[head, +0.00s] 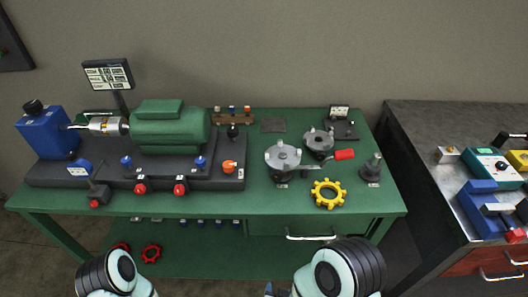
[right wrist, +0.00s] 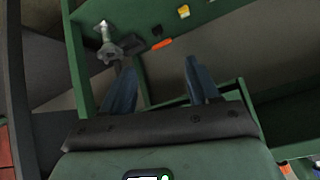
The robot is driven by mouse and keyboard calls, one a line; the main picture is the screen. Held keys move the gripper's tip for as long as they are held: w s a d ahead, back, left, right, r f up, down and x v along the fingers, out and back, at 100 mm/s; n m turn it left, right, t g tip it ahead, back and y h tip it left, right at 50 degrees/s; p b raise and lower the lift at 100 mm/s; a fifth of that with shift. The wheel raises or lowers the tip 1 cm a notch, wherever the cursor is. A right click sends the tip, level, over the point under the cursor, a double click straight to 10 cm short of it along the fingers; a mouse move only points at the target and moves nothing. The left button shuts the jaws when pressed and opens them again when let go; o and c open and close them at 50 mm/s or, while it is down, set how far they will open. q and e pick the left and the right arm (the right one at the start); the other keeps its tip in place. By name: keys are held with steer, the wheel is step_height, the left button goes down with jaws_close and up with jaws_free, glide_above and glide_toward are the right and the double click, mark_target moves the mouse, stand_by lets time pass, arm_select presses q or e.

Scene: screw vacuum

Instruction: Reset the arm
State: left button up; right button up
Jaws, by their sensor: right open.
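My right gripper (right wrist: 160,70) shows in the right wrist view with its two blue-grey fingers spread apart. Nothing is between the fingers. Green bench parts and a grey floor area lie beyond them. My left gripper is out of both views.
A green workbench (head: 235,203) carries a green motor (head: 170,127), a blue block (head: 47,135), grey metal fixtures (head: 283,157) and a yellow ring (head: 327,193). A second, dark-topped bench (head: 425,120) stands to the right. Red rings (head: 151,254) lie on the lower shelf.

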steer(key=s+d+f+g+y, duration=0.2)
steer(key=s+d+f+g, duration=0.3)
steer(key=s, duration=0.4)
steer(key=s+d+f+g+y, duration=0.3)
steer(key=s+f+g, duration=0.1)
steer(key=s+f, duration=0.4)
arm_select(q)
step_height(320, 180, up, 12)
steer(key=p, duration=1.3)
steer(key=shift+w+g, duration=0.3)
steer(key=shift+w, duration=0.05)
arm_select(e)
step_height(320, 180, up, 12)
steer(key=shift+g+h, duration=0.3)
steer(key=shift+g, duration=0.1)
